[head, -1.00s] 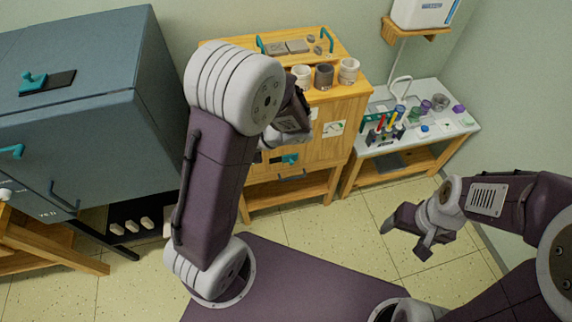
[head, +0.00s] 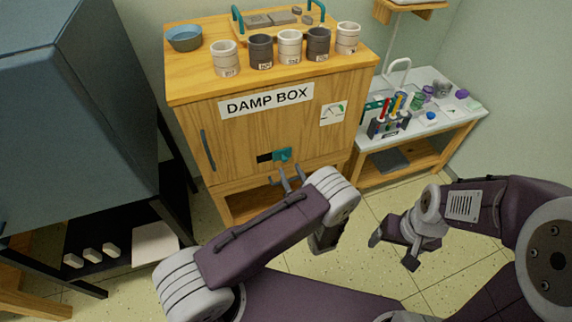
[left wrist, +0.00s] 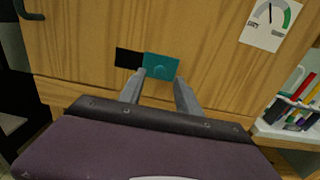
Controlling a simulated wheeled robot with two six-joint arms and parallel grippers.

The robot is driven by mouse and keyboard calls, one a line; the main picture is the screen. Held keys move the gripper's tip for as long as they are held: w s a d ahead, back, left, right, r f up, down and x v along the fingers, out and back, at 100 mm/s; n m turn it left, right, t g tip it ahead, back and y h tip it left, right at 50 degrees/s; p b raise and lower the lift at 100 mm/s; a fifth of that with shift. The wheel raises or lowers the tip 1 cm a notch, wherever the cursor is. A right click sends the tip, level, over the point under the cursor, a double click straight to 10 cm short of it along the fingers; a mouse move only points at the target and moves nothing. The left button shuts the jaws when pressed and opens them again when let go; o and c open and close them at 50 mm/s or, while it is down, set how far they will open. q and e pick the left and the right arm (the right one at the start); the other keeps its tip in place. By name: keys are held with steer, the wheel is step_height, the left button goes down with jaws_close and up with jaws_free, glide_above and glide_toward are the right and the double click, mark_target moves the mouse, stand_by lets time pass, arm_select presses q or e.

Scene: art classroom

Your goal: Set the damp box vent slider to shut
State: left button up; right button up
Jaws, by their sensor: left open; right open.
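The damp box (head: 236,133) is a wooden cabinet with its name on the front. Its vent slider is a teal plate with a knob (head: 283,155), low on the front, at the right of a dark slot (head: 264,158). In the left wrist view the teal slider (left wrist: 160,66) covers the right side and the dark opening (left wrist: 128,58) shows to its left. My left gripper (head: 290,176) is open and empty, just below and in front of the slider. Its fingers also show in the left wrist view (left wrist: 160,85). My right gripper (head: 392,251) is open and empty over the floor at right.
Several labelled pots (head: 290,46) and a blue bowl (head: 184,38) stand on the box. A dark handle (head: 208,150) is on its front left. A blue-grey cabinet (head: 66,120) stands at left. A white-topped table (head: 462,117) with tools is at right.

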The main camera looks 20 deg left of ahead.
mark_target(285, 161)
arm_select(q)
steer(key=x, duration=0.4)
steer(key=shift+w+a, duration=0.2)
steer(key=shift+w, duration=0.1)
jaws_close()
stand_by(1.1)
